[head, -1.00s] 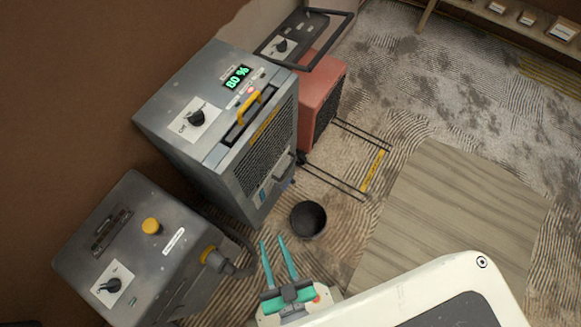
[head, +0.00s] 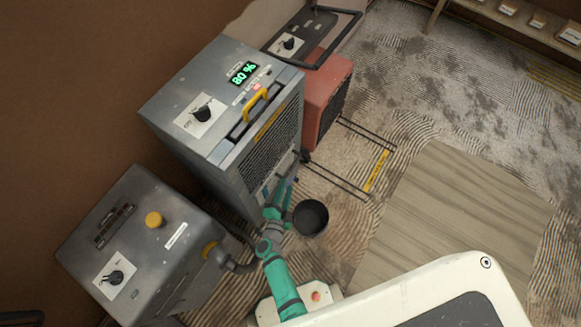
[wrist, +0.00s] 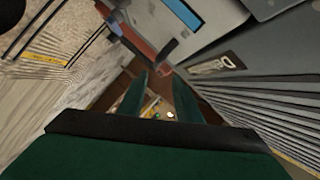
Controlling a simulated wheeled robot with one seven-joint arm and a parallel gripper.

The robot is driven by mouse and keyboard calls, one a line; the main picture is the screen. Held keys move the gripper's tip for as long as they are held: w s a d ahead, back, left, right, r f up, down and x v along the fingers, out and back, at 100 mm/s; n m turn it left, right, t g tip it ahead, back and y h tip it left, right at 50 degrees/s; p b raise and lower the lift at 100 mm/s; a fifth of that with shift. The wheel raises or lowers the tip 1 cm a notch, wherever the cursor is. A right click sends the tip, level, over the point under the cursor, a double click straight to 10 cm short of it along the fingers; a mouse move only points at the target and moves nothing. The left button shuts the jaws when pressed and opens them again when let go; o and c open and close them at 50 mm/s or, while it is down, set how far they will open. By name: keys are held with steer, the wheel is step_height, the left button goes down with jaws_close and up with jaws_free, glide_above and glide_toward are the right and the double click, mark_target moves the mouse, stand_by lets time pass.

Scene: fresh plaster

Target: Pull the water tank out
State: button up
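The water tank (head: 261,197) appears to be the lower front of the tall grey machine (head: 180,85) with the green 80 % display; a blue strip marks it. In the wrist view, a grey panel with a blue strip (wrist: 183,14) shows at the top, with a reddish-brown and grey bar (wrist: 140,40) in front. My gripper (head: 285,189) is low beside the machine's front in the head view and covers part of it. In the wrist view its two fingers (wrist: 161,98) are apart with nothing seen between them. Contact with the tank cannot be told.
A black bucket (head: 310,217) stands close right of my gripper. A shorter grey unit (head: 140,245) with a yellow knob and hose is at left. A red unit (head: 328,85) stands behind.

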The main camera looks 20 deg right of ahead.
mark_target(292, 167)
steer(key=x, duration=1.1)
steer(key=shift+w+f, duration=0.15)
steer(key=shift+f, duration=0.15)
steer(key=shift+w+d, duration=0.1)
steer(key=shift+w, duration=0.05)
steer(key=shift+s+d, duration=0.2)
steer(key=shift+c, duration=1.3)
steer(key=c, duration=0.5)
steer(key=shift+a+f, duration=0.1)
jaws_close()
